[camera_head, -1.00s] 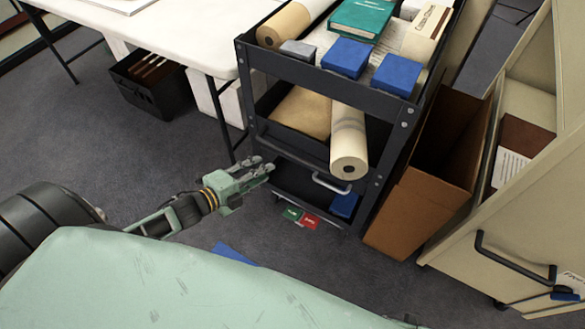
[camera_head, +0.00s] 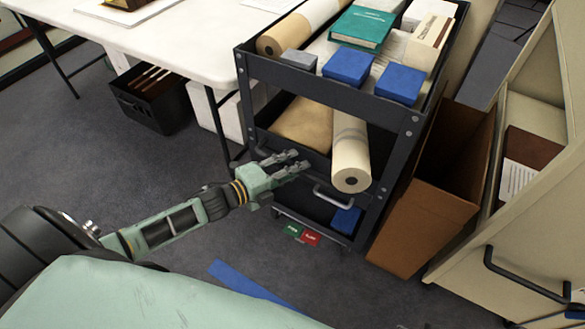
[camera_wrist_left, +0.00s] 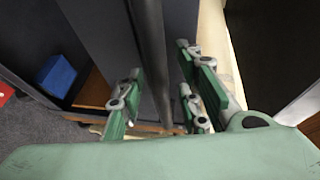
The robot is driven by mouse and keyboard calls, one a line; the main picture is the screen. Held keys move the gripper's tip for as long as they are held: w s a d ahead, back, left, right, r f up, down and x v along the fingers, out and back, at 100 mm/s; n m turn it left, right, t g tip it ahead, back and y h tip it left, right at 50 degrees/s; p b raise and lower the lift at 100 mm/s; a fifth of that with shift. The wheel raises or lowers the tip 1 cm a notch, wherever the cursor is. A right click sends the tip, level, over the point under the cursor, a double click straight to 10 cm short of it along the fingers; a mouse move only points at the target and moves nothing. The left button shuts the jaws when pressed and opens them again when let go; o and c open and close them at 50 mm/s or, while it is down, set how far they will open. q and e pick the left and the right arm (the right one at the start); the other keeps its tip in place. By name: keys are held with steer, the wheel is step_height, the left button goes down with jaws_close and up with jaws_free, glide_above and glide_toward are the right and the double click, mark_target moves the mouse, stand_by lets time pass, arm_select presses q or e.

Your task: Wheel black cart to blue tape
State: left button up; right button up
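The black cart (camera_head: 335,88) stands ahead with loaded shelves. It has bar handles on its near side; one handle (camera_head: 333,198) shows below the rolled paper. The blue tape (camera_head: 252,287) is a strip on the floor, in front of the cart and partly hidden by my green body. My left gripper (camera_head: 288,164) is at the cart's near side, left of the rolled paper. In the left wrist view its fingers (camera_wrist_left: 160,98) are apart, with a dark bar (camera_wrist_left: 148,45) running between them; contact is not clear. My right gripper is not in view.
A white table (camera_head: 170,38) stands left of the cart, with a black crate (camera_head: 150,95) under it. A brown open box (camera_head: 425,210) and a beige cabinet (camera_head: 540,230) with a handle are close on the right. The grey floor at left is clear.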

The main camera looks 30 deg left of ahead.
arm_select(q)
jaws_close()
stand_by(0.6)
